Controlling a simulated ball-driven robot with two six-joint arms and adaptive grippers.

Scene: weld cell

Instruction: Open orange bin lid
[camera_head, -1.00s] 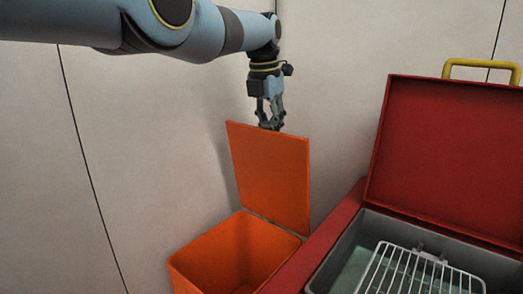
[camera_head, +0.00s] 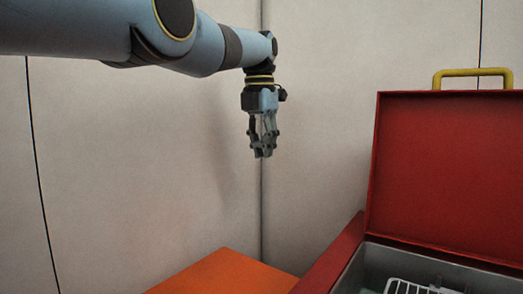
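The orange bin's lid (camera_head: 225,273) is a flat orange surface at the bottom edge of the head view. It lies flat over the bin, and no opening shows. The bin's front and walls are out of frame or hidden below it. My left gripper (camera_head: 262,154) hangs pointing down, well above and behind the lid, near the wall corner. It is apart from the lid. Its fingertips look close together with nothing between them. My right gripper is not in view.
A red box with its lid (camera_head: 445,170) raised stands close to the bin on the right. It has a yellow handle (camera_head: 470,73) and a white wire rack (camera_head: 408,287) inside. Pale wall panels (camera_head: 120,190) close off the back and left.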

